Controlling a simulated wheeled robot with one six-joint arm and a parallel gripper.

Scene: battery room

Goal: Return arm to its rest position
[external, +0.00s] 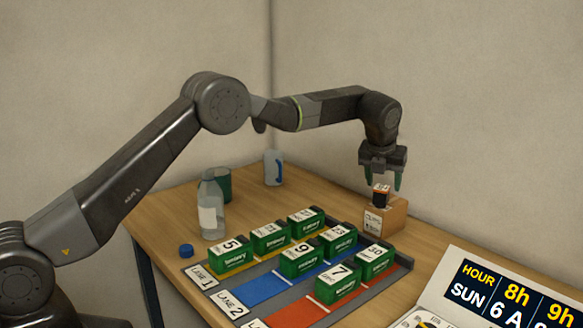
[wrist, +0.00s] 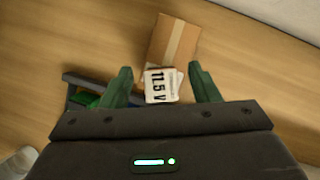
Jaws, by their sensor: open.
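My gripper (external: 382,180) hangs at the end of my outstretched arm, pointing down over the back right of the table. Its green fingers are apart, and they show again in the wrist view (wrist: 160,82). Just below and between them is a small dark block with an orange top (external: 381,196). In the wrist view a white label reading "11.5 V" (wrist: 157,86) shows between the fingertips. The block stands on or against a cardboard box (external: 397,216); I cannot tell which. I see no contact between fingers and block.
Green numbered batteries (external: 297,261) stand in the coloured lanes of a grey tray (external: 232,317). A calendar (external: 505,295) stands front right. Walls close in behind.

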